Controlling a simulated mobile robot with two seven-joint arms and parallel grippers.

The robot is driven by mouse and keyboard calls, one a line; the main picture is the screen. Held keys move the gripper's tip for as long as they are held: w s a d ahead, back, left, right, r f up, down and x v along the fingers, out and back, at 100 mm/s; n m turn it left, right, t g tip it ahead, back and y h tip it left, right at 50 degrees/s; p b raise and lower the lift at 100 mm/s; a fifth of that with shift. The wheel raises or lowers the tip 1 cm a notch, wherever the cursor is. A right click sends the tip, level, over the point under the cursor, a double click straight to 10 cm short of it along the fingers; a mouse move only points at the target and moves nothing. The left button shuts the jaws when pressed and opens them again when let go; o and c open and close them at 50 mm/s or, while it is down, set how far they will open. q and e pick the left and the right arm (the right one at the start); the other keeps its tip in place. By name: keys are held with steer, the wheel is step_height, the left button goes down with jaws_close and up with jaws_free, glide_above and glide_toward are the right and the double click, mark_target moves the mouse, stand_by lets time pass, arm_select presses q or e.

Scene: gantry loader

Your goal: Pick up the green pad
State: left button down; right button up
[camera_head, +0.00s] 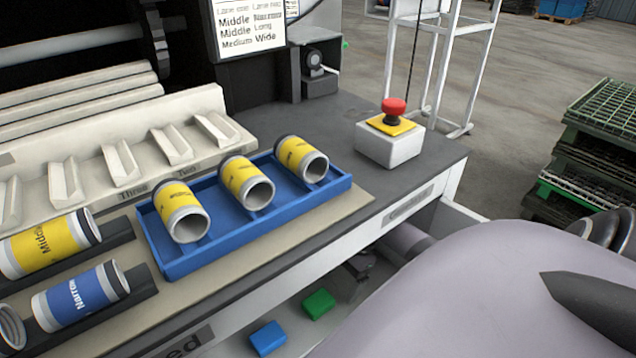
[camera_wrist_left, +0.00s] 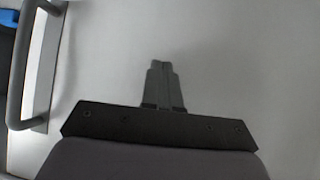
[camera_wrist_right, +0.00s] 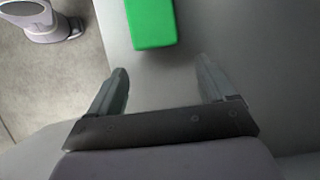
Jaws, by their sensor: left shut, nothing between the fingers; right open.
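The green pad (camera_head: 318,304) lies in the open drawer (camera_head: 232,345) below the worktop. In the right wrist view the green pad (camera_wrist_right: 151,22) lies ahead of my right gripper (camera_wrist_right: 163,82), which is open with nothing between its fingers. The pad is just beyond the fingertips and is cut off by the top edge. In the head view my right gripper (camera_head: 358,270) is partly hidden by my arm, above and to the right of the pad. My left gripper (camera_wrist_left: 161,66) is shut and empty in front of a plain pale surface.
A blue pad (camera_head: 268,337) lies left of the green one. On the worktop stand a blue tray (camera_head: 262,228) with yellow-labelled cylinders and a red emergency button on a white box (camera_head: 390,148). The drawer's side wall (camera_head: 462,216) runs close to my right arm.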

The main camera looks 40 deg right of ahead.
mark_target(319, 300)
steer(key=shift+w+a, duration=0.15)
steer(key=shift+a, duration=1)
steer(key=a, duration=0.4)
steer(key=shift+w+a+f+b, duration=0.1)
steer(key=shift+w+f+b, duration=0.2)
steer(key=shift+f, duration=0.1)
steer(key=shift+a+f, duration=0.1)
steer(key=shift+f, duration=0.1)
steer(key=shift+c, duration=0.3)
steer(key=c, duration=1)
